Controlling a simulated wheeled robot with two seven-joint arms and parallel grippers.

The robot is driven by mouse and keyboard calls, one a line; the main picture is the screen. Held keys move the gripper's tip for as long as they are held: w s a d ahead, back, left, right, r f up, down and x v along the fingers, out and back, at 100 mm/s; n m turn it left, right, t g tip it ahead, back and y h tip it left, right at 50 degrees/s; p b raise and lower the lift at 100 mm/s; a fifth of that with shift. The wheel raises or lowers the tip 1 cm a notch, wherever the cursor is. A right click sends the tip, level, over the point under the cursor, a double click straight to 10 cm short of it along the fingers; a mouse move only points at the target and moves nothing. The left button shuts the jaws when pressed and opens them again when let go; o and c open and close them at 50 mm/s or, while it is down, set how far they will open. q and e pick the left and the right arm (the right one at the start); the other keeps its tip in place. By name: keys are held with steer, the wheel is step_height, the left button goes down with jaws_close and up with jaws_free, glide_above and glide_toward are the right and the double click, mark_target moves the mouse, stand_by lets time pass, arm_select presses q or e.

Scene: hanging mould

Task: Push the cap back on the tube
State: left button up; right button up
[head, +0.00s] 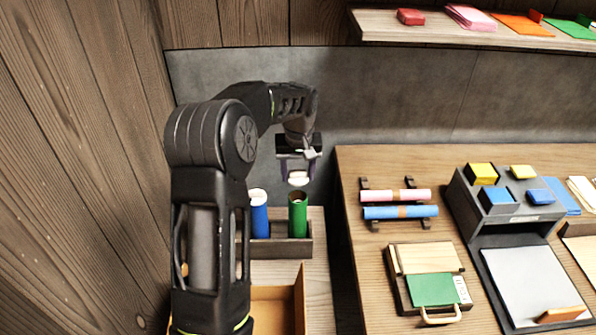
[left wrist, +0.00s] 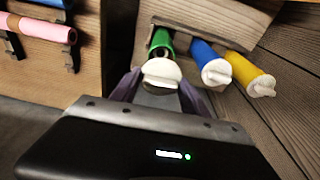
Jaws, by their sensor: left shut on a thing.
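My left gripper (head: 298,172) is shut on a white cap (head: 298,179) and holds it above the green tube (head: 298,215). The green tube stands upright in a dark rack (head: 280,249), and its top end shows open with a brownish inside. There is a gap between cap and tube in the head view. In the left wrist view the cap (left wrist: 161,72) sits between the purple fingers and partly overlaps the green tube (left wrist: 160,42). My right gripper is not in view.
A blue tube (head: 259,218) with a white cap stands left of the green one. A capped yellow tube (left wrist: 250,76) shows in the left wrist view. A cardboard box (head: 276,300) is in front. Right, a table (head: 362,160) holds rolls, a green-topped case (head: 435,290) and a stand.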

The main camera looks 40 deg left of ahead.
arm_select(q)
steer(key=shift+f+b, duration=1.65)
steer(key=shift+f, duration=1.05)
steer(key=shift+f, duration=0.15)
steer(key=o, duration=1.4)
steer(key=shift+c, duration=0.2)
steer(key=shift+o, duration=0.3)
steer(key=o, duration=0.4)
steer(key=shift+r+p, duration=2.35)
steer(key=shift+r, duration=1.15)
